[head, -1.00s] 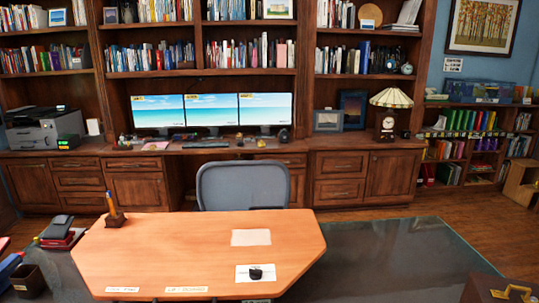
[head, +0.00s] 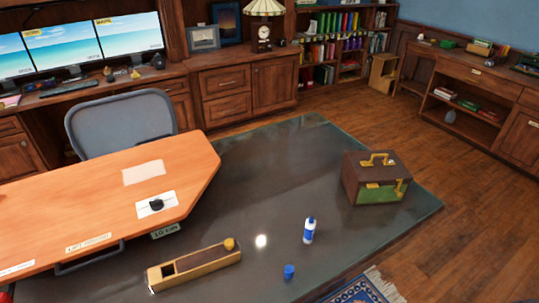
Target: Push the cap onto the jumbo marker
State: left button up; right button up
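The jumbo marker (head: 309,232) appears to be the white and blue cylinder standing upright on the dark glossy surface (head: 330,185), right of centre in the head view. Its upper end is narrow and its top looks blue. A small blue cup-like piece (head: 289,271), likely the cap, sits on the same surface a little nearer and to the left. The two are apart. It is too small to tell which way the cap's opening faces.
A long tan wooden box (head: 195,267) lies left of the cap. A brown and green case (head: 376,178) with brass handles stands right, behind the marker. The orange desktop (head: 100,205) is at left. A patterned rug (head: 355,291) lies at the bottom. The surface around the marker is mostly clear.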

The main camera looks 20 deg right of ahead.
aim_at(311, 223)
jog(key=z, duration=1.1)
